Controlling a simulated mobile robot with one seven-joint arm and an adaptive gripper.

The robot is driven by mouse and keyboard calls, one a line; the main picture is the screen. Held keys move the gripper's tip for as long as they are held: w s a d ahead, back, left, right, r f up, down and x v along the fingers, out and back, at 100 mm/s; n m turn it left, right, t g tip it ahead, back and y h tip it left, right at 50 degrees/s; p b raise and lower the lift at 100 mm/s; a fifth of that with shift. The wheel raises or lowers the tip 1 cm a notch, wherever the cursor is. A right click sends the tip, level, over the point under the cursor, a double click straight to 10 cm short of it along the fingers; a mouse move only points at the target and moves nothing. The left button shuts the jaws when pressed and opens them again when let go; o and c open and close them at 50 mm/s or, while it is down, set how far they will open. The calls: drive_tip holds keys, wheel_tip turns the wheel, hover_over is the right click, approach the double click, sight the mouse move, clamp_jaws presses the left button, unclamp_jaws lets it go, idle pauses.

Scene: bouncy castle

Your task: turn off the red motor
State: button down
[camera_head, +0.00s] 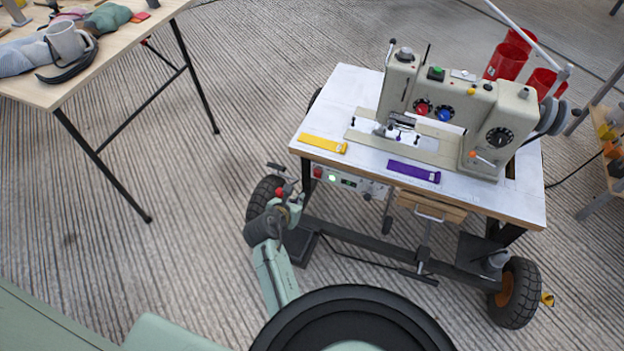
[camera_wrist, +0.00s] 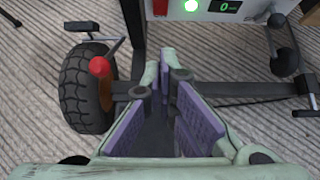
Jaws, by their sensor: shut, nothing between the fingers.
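A sewing machine (camera_head: 440,110) stands on a white-topped wheeled table (camera_head: 345,95). Under its front left edge is a control box (camera_head: 372,188) with a red button (camera_head: 318,172), a lit green lamp (camera_head: 331,177) and a lit display (camera_head: 348,182). In the wrist view the red button (camera_wrist: 160,8), green lamp (camera_wrist: 191,5) and display (camera_wrist: 224,6), reading 0, are at the top edge, partly cut off. My gripper (camera_wrist: 163,60) is shut and empty, below and in front of the box, apart from the button. I cannot tell which part is the red motor.
A red-knobbed lever (camera_wrist: 99,66) rises by the black wheel (camera_wrist: 85,88), left of my gripper. A black knob (camera_wrist: 276,21) hangs right of the box. Yellow (camera_head: 323,143) and purple (camera_head: 413,171) strips lie on the tabletop. Another table (camera_head: 60,85) stands left; the floor between is clear.

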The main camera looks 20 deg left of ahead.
approach(316, 177)
wheel_tip(316, 177, down, 4)
drive_tip(key=w, duration=0.2)
drive_tip(key=shift+w+d+r+b, duration=0.15)
drive_tip(key=shift+w+r+b, duration=0.15)
drive_tip(key=shift+w, duration=0.45)
drive_tip(key=w+r+p, duration=0.1)
drive_tip(key=p, duration=0.2)
drive_tip(key=shift+r+g+p, duration=0.2)
drive_tip(key=shift+g+p, duration=0.2)
drive_tip(key=shift+s+f+b, duration=0.1)
drive_tip(key=shift+f+b, duration=0.25)
drive_tip(key=shift+f, duration=0.2)
drive_tip(key=shift+r, duration=0.1)
